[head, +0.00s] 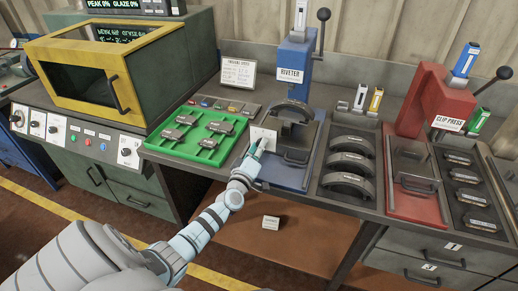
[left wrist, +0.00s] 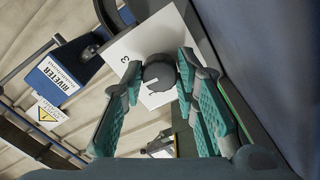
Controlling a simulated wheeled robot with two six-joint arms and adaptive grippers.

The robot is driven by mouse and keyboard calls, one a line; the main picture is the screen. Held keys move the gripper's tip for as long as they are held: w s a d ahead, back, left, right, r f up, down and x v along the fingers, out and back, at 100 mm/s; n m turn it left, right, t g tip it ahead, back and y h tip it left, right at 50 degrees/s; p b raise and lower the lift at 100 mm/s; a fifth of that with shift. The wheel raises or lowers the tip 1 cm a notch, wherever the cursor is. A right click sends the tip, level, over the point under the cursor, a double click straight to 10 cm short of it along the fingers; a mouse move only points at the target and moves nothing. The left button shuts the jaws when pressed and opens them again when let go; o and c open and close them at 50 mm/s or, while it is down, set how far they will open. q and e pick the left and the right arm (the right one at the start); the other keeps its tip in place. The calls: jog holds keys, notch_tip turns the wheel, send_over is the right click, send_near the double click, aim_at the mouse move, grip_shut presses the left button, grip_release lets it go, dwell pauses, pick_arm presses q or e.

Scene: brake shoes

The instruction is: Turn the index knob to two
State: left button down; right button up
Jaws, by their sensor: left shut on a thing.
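The index knob (left wrist: 157,72) is a round dark knob on a white plate (left wrist: 124,46) in the left wrist view. A white pointer line shows on the knob's lower part, and a digit 3 is printed on the plate to its left. Other digits are covered or unclear. The fingers of my left gripper (left wrist: 159,77) are on both sides of the knob and shut on it. In the head view the plate (head: 265,133) stands at the front left of the blue riveter (head: 294,62), and my left gripper (head: 255,149) covers the knob. My right gripper is not in view.
A green tray (head: 187,153) with dark metal parts lies left of the riveter. A dark tray of curved brake shoes (head: 348,162) and the red clip press (head: 432,100) stand to the right. A yellow-framed oven (head: 92,75) is at far left.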

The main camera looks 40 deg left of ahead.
pick_arm(q)
jog(key=shift+f+n, duration=0.1)
jog(key=shift+n, duration=0.5)
jog(key=c, duration=1.2)
grip_release()
jog(key=shift+c, duration=0.2)
jog(key=v, duration=1.2)
